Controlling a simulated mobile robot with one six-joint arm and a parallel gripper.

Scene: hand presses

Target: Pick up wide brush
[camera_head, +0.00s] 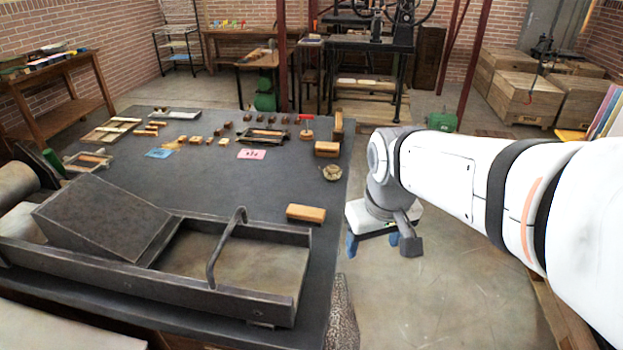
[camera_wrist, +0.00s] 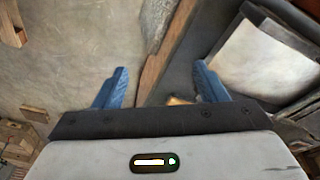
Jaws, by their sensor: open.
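A light wooden, block-like piece (camera_head: 306,213), which may be the wide brush, lies near the right edge of the dark table; I cannot make out bristles. My gripper (camera_head: 373,243) hangs just beyond that edge, to the right of the piece and apart from it, with its blue fingers pointing down. In the wrist view, my gripper (camera_wrist: 161,69) is open with nothing held between the fingers. A small tan end (camera_wrist: 178,100) shows beside the right finger, mostly hidden by the gripper body; it may be the same piece.
The dark table (camera_head: 240,190) has a heavy metal press bed (camera_head: 235,265) with a curved handle at its front. Another wooden block (camera_head: 327,149), a small round dish (camera_head: 332,172), a pink card (camera_head: 251,154) and several small blocks lie farther back. Open floor lies right of the table.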

